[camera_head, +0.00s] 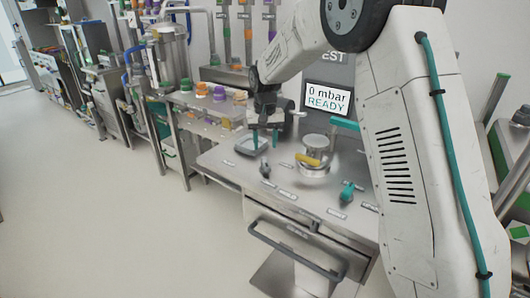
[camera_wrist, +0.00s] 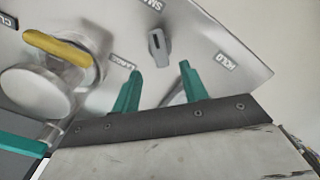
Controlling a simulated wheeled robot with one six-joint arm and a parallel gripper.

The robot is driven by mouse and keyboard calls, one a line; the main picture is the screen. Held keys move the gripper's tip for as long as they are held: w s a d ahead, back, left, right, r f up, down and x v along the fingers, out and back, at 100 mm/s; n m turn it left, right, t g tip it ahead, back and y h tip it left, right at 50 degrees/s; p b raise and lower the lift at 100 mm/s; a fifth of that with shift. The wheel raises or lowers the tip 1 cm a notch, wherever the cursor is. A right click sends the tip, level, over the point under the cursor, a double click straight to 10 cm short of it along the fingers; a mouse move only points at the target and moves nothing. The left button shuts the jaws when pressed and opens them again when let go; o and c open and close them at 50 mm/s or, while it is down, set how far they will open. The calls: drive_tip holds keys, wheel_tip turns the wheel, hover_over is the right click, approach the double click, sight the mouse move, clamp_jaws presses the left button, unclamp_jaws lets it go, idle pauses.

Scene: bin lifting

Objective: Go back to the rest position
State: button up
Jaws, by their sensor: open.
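My gripper (camera_head: 265,137) is above the back left part of a steel workbench (camera_head: 232,166) in the head view, pointing down, with its two teal fingers apart. In the wrist view my gripper (camera_wrist: 161,70) shows both teal fingertips spread, with nothing between them. A small grey lever or knob (camera_wrist: 158,46) on the bench lies beyond the fingertips in that view. My white arm comes in from the right side of the head view and hides part of the bench and the wall behind.
A round metal fitting with a yellow handle (camera_head: 307,159) stands on the bench, right of my gripper. A teal knob (camera_head: 347,192) is nearer the front edge. A screen reading "0 mbar READY" (camera_head: 327,98) is behind. Open floor (camera_head: 90,220) lies to the left.

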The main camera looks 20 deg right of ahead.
drive_tip(key=shift+r, duration=0.7)
drive_tip(key=s+d+r, duration=0.1)
drive_tip(key=s+r, duration=0.2)
drive_tip(key=s, duration=1.2)
drive_tip(key=s+d+r+n+t, duration=0.1)
drive_tip(key=s+r, duration=0.3)
drive_tip(key=s, duration=1)
drive_tip(key=s+d+r, duration=0.1)
drive_tip(key=s+r, duration=0.2)
drive_tip(key=s, duration=1.2)
drive_tip(key=shift+s+r+n, duration=0.35)
drive_tip(key=shift+n, duration=0.05)
